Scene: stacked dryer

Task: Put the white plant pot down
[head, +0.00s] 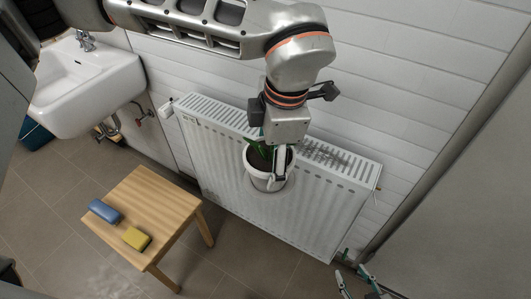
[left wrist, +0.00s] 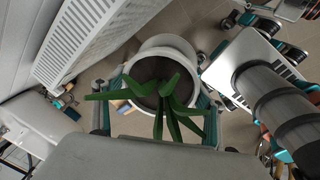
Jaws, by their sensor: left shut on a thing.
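The white plant pot (head: 258,181) holds dark soil and a green plant (head: 259,147). My left gripper (head: 273,160) comes down from above and is shut on the pot's rim. The pot hangs upright or nearly so in front of the white radiator, right of the wooden stool; I cannot tell if it touches the radiator. In the left wrist view the pot (left wrist: 166,47) sits between the fingers, and green leaves (left wrist: 165,95) cover part of its soil. My right gripper (head: 358,281) shows at the bottom right edge, its teal-tipped fingers apart and empty.
The wooden stool (head: 158,204) carries a blue sponge (head: 105,211) and a yellow sponge (head: 136,238); its right part is bare. The radiator (head: 290,195) stands against the wall. A sink (head: 88,80) is at upper left. Tiled floor (head: 235,255) is clear between stool and radiator.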

